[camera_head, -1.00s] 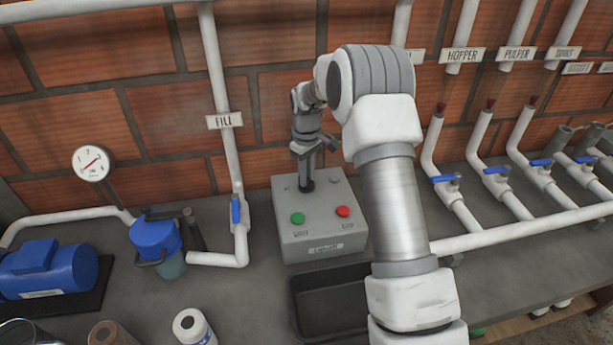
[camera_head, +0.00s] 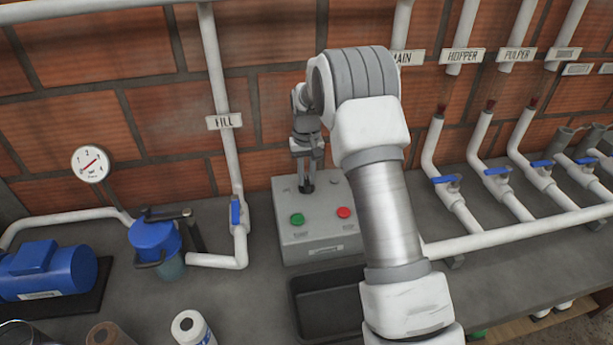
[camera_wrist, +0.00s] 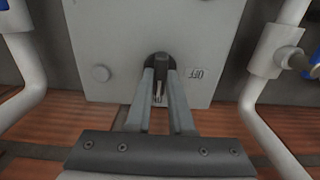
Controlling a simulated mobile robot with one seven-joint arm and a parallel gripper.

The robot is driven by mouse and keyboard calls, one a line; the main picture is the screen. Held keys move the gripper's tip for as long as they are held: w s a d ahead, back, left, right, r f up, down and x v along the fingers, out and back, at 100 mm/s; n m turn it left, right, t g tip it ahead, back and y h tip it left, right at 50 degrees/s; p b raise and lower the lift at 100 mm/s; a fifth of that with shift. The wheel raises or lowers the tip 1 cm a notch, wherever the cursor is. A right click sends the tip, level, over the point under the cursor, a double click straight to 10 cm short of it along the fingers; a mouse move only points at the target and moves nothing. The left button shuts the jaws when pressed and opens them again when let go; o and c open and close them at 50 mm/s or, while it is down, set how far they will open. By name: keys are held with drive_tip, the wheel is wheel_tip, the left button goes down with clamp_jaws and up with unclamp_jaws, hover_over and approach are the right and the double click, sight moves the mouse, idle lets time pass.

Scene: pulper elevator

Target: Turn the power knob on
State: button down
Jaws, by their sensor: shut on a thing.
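The power knob (camera_wrist: 158,66) is a small dark knob on top of the grey control box (camera_head: 318,238). It also shows in the head view (camera_head: 306,187). My gripper (camera_wrist: 159,78) points down at the knob, and its two fingers are shut on it, one on each side. In the wrist view an OFF label (camera_wrist: 196,73) is on the box just right of the knob. The fingers hide part of the knob, so its exact turn is hard to tell.
A green button (camera_head: 297,219) and a red button (camera_head: 344,212) are on the box front. A dark tray (camera_head: 325,295) lies before it. The FILL pipe (camera_head: 232,165) with a blue valve stands left. Several valved pipes (camera_head: 500,185) stand right. A blue pump (camera_head: 45,270) is far left.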

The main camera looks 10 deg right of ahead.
sight(307, 180)
drive_tip(key=shift+r, duration=0.1)
idle(0.3)
drive_tip(key=c, duration=0.8)
unclamp_jaws()
wheel_tip(307, 180, up, 17)
drive_tip(key=shift+r+p, duration=0.15)
drive_tip(key=shift+p, duration=0.25)
drive_tip(key=shift+r, duration=0.1)
